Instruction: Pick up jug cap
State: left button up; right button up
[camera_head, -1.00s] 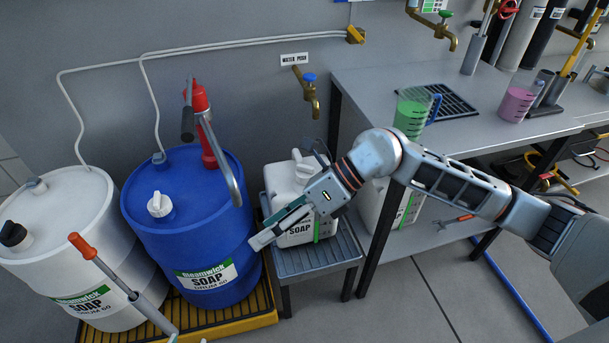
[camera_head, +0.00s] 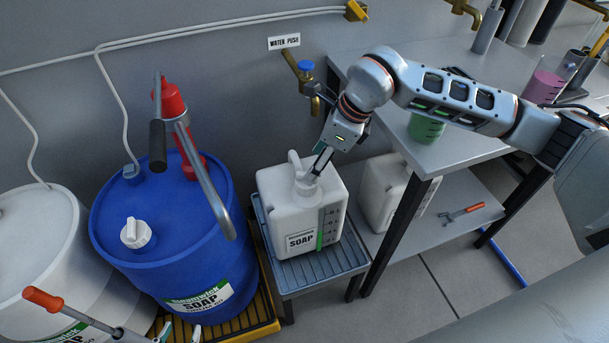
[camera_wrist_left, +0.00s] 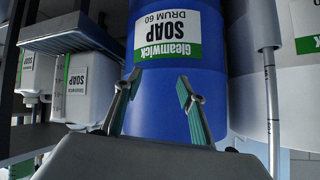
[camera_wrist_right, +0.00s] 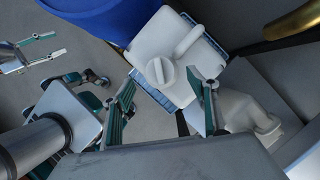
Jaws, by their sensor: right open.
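The white jug cap (camera_head: 307,185) sits on top of the white soap jug (camera_head: 287,217), which stands upright on the low grey stand. The cap also shows in the right wrist view (camera_wrist_right: 160,73), ahead of the fingers and roughly between them. My right gripper (camera_wrist_right: 166,96) is open and empty. In the head view it points down just above the cap and hides part of it; I cannot tell whether it touches. My left gripper (camera_wrist_left: 156,84) is open and empty, facing the blue drum's label. Its fingertips (camera_head: 181,331) show at the bottom edge of the head view.
The blue soap drum (camera_head: 165,240), with its red pump (camera_head: 174,105), stands left of the jug. A brass water tap (camera_head: 304,78) is on the wall behind. A workbench (camera_head: 440,155) is close on the right, with a second jug (camera_head: 382,190) on its lower shelf.

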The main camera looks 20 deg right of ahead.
jog(key=b+x, duration=0.1)
jog(key=x, duration=0.5)
jog(key=shift+a, duration=0.1)
jog(key=c, duration=0.9)
